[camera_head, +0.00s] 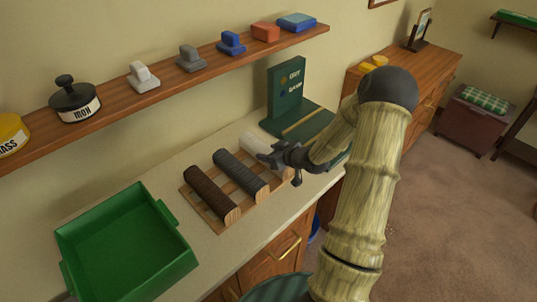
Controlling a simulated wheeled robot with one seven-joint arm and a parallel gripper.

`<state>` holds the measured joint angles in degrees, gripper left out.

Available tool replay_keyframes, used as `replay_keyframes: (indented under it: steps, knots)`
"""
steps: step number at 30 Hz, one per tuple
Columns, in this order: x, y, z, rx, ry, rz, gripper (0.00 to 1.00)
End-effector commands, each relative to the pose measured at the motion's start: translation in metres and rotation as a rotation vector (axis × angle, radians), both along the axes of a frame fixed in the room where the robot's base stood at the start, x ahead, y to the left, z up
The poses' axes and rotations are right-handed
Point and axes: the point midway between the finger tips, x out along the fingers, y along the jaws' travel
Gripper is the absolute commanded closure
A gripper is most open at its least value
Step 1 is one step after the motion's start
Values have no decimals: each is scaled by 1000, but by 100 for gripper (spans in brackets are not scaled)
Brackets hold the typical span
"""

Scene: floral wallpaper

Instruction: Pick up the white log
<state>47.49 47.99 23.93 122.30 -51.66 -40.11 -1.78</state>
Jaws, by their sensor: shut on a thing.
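The white log (256,143) lies at the right end of a slatted wooden rack (204,211) on the counter. My gripper (270,160) is at the right part of the white log, with its fingers over it, and is shut on it. The gripper and wrist hide part of the log, so I cannot tell whether it touches the rack. A grey log (240,172) and a dark brown log (211,192) lie to its left on the same rack.
A green tray (165,212) stands at the left on the counter (215,250). A dark green stand (288,86) is behind the rack. A wall shelf (160,95) above holds several small items. Bare counter lies in front of the rack.

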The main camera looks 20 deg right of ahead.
Motion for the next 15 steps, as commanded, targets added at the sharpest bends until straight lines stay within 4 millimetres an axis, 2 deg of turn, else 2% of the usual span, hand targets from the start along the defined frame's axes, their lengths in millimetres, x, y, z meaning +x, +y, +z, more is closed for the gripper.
replay_keyframes:
  steps: [15]
  knots:
    - [1,0,87,-2,-5,0,85]
